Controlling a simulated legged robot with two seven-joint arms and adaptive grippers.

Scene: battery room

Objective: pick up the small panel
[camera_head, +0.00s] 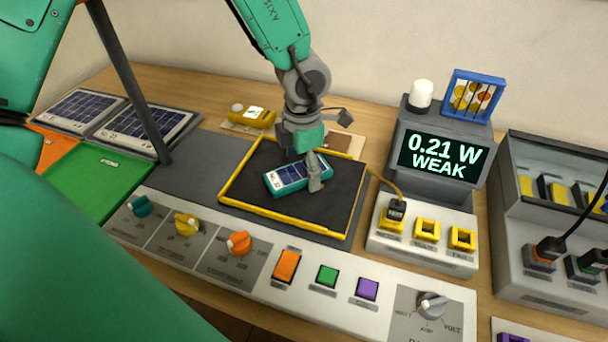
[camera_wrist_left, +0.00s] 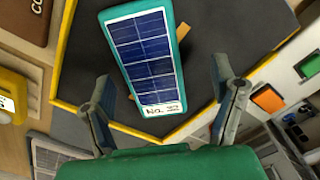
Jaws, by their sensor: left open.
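The small panel (camera_head: 288,178) has a teal frame and dark blue cells. It lies on the black mat with a yellow rim (camera_head: 226,190) in the middle of the bench. My left gripper (camera_head: 318,172) is above the panel near its right end and partly hides it. In the left wrist view my left gripper (camera_wrist_left: 165,105) is open, with one finger on each side of the panel (camera_wrist_left: 146,55); the panel lies between and beyond the fingertips. I cannot tell whether a finger touches it. My right gripper is not in view.
A grey screen unit (camera_head: 440,150) reads 0.21 W WEAK, with yellow sockets (camera_head: 427,229) in front. Larger panels (camera_head: 145,127) and a green tray (camera_head: 98,180) are at left. A control strip with knobs (camera_head: 239,243) and buttons (camera_head: 327,275) runs along the front.

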